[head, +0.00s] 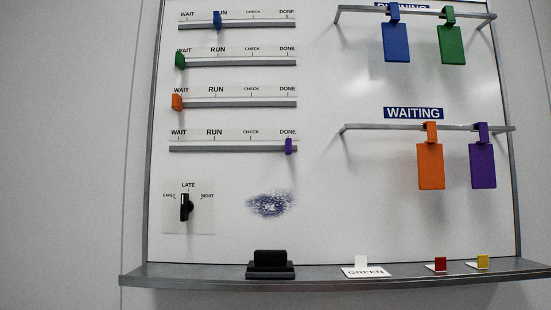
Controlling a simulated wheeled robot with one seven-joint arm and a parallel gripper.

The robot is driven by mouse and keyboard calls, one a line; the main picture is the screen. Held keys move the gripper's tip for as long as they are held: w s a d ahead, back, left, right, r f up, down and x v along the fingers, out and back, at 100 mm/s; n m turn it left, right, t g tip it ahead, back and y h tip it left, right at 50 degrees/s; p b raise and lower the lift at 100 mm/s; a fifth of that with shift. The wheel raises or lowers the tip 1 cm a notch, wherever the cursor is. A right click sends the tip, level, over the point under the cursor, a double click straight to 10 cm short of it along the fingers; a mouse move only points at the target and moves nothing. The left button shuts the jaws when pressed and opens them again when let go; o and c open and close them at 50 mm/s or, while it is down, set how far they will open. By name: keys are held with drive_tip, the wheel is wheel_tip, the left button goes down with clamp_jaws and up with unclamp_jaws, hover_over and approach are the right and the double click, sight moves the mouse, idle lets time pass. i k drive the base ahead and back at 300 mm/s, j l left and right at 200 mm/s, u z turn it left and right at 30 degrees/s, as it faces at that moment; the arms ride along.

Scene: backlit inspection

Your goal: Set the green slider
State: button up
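The green slider (180,60) sits at the left end of the second rail (240,63), at its WAIT mark. That rail is marked WAIT, RUN, CHECK and DONE from left to right. A green tag (451,44) hangs on the upper bar at the right, beside a blue tag (396,43). The sign above that bar is partly hidden; its visible letters look like RUNNING. A white card reading GREEN (366,271) is on the ledge. My gripper does not show in the head view.
The blue slider (217,20) is at RUN, the orange slider (177,102) at WAIT, the purple slider (289,146) at DONE. Orange (431,167) and purple (483,167) tags hang under WAITING. A dial (186,207) is lower left; a black block (270,265) rests on the ledge (200,281).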

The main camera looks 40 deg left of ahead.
sight(180, 60)
drive_tip(key=u, duration=2.3)
